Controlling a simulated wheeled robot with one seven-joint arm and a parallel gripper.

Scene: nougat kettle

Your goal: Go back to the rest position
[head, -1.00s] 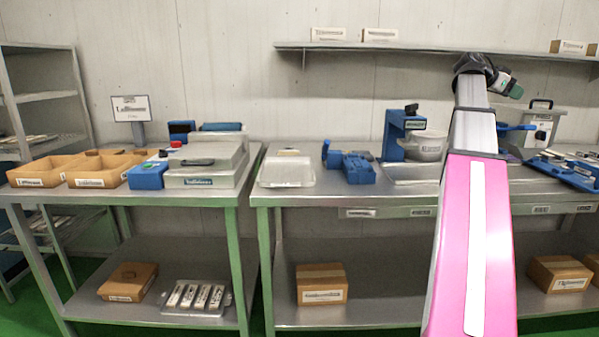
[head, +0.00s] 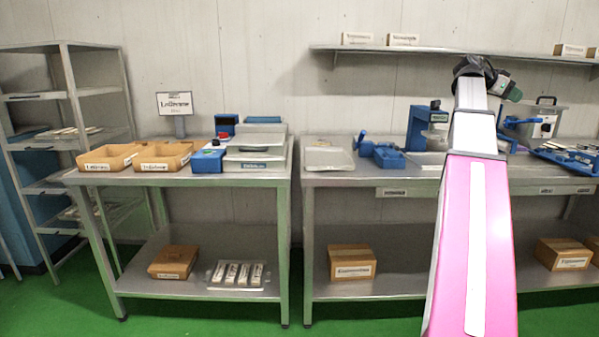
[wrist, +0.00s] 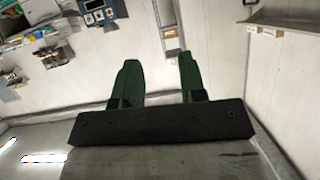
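My arm rises on the right of the head view, with a pink lower link and grey upper links. Its end bends over at the top, where part of my gripper shows small against the shelf and wall; its fingertips are hard to make out there. In the wrist view my gripper (wrist: 157,75) shows two dark green fingers standing well apart. Nothing is between them. Behind them are only the pale wall and equipment farther off. My gripper is high above the tables and touches nothing that I can see.
Two steel tables stand ahead, left (head: 228,178) and right (head: 345,181), with a narrow gap between. Cardboard trays (head: 161,157) and a blue mixer (head: 417,127) stand on them. A wall shelf (head: 360,47) hangs behind my arm. Green floor (head: 200,318) is clear in front.

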